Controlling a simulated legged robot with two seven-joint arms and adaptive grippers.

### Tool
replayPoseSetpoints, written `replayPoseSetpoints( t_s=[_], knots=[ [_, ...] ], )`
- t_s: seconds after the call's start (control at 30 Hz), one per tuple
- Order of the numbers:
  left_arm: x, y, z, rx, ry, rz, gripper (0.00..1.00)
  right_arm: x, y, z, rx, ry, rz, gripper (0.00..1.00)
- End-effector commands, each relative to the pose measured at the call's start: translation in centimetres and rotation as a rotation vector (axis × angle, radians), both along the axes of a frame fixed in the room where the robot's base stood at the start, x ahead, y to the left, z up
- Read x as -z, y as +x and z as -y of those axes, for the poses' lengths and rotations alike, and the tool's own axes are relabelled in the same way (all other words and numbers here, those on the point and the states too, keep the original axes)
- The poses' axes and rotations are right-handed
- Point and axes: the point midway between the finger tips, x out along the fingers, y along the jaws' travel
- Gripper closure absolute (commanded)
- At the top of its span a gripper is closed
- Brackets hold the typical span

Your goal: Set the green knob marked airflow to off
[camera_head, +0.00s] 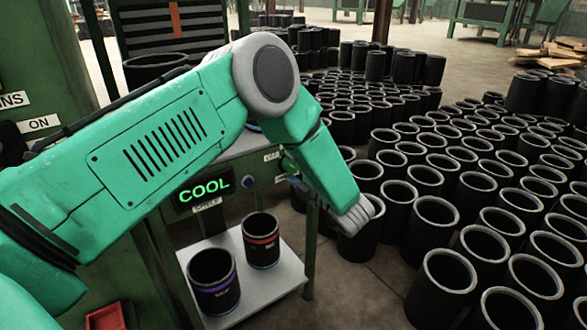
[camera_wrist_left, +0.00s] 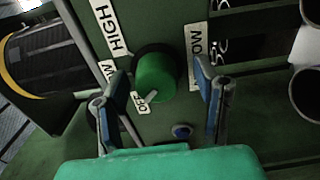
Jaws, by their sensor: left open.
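The green knob (camera_wrist_left: 155,75) sits on a dark green panel in the left wrist view. Labels around it read HIGH (camera_wrist_left: 108,30), LOW (camera_wrist_left: 196,50) and OFF (camera_wrist_left: 138,103). A pale pointer mark at its lower edge lies next to the OFF label. My left gripper (camera_wrist_left: 155,78) is open, with one blue-tipped finger on each side of the knob and a visible gap to it on both sides. My right gripper is in neither view.
A lit COOL sign (camera_head: 204,188) hangs above a pale shelf (camera_head: 272,278) holding two black sleeves. Many black sleeves (camera_head: 437,215) stand on the floor at right. A small blue button (camera_wrist_left: 182,131) lies below the knob. A red tray (camera_head: 105,317) is at lower left.

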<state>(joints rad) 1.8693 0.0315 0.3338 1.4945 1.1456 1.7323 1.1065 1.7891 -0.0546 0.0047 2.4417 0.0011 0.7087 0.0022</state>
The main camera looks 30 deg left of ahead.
Motion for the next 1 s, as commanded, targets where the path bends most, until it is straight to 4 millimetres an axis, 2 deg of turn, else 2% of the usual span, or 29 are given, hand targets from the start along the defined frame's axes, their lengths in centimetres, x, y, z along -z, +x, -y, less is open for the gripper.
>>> replayPoseSetpoints(
  t_s=[0.17,0.5,0.6,0.8,1.0],
  knots=[
    [0.0,-0.5,1.6,0.004,0.0,0.0,0.44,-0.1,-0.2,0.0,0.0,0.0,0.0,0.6],
    [0.1,-3.2,8.1,0.004,-0.001,-0.002,0.44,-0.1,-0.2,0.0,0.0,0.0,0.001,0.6],
    [0.2,-3.8,9.5,0.003,-0.001,-0.003,0.44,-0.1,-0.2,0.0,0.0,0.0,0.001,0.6],
    [0.2,-4.5,11.0,0.0,-0.002,-0.004,0.44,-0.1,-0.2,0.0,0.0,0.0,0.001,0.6],
    [0.2,-4.5,11.1,0.0,-0.001,-0.003,0.44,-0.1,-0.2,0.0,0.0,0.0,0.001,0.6]
  ],
)
